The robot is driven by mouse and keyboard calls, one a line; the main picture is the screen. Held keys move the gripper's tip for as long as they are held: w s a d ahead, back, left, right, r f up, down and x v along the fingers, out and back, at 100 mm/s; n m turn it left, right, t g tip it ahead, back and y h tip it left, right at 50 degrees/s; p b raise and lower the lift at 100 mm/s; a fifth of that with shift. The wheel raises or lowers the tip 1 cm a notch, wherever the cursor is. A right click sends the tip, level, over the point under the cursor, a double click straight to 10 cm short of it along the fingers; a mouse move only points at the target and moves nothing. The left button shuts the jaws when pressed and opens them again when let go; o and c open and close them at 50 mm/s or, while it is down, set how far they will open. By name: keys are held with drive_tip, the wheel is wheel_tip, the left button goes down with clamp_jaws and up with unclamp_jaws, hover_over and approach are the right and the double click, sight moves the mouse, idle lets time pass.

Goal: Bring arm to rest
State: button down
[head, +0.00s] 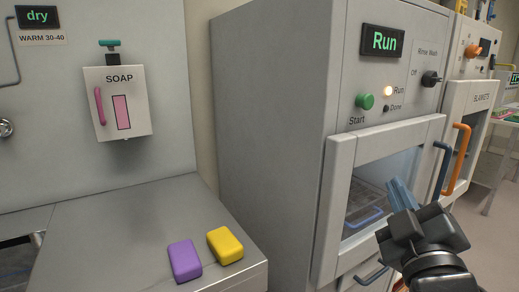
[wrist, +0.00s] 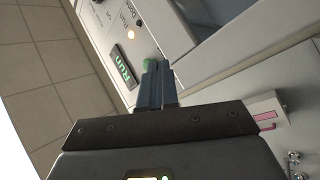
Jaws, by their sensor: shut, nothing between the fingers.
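My gripper (head: 400,197) is at the lower right of the head view, in front of the washer's glass door. Its blue-grey fingers are together with nothing between them. In the wrist view the shut fingers (wrist: 157,84) point towards the washer's front, with the green Start button (wrist: 149,63) just beyond their tips in the picture. I cannot tell from this how far the tips are from the panel. The arm behind the gripper is mostly out of view.
The washer (head: 275,130) shows "Run" on its display (head: 384,41), with the Run lamp lit. Its door (head: 385,185) looks shut and has a blue handle (head: 441,170). A blanket cabinet (head: 470,130) stands right. Purple (head: 184,261) and yellow (head: 225,245) blocks lie on the counter (head: 120,230).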

drive_tip(key=s+a+f+m+g+y, duration=0.1)
drive_tip(key=s+a+f+m+g, duration=0.15)
drive_tip(key=s+f, duration=0.6)
drive_tip(key=s+a+f+m+g, duration=0.1)
drive_tip(key=s+a+f+m, duration=0.15)
drive_tip(key=s+f, duration=0.65)
drive_tip(key=s+d+f+m+g, duration=0.1)
drive_tip(key=s+d, duration=0.1)
drive_tip(key=s, duration=0.9)
drive_tip(key=s+d+f+m+g+y, duration=0.1)
drive_tip(key=s+d+m+g, duration=0.1)
drive_tip(key=s, duration=0.9)
drive_tip(key=shift+s+m+y, duration=0.3)
idle(3.8)
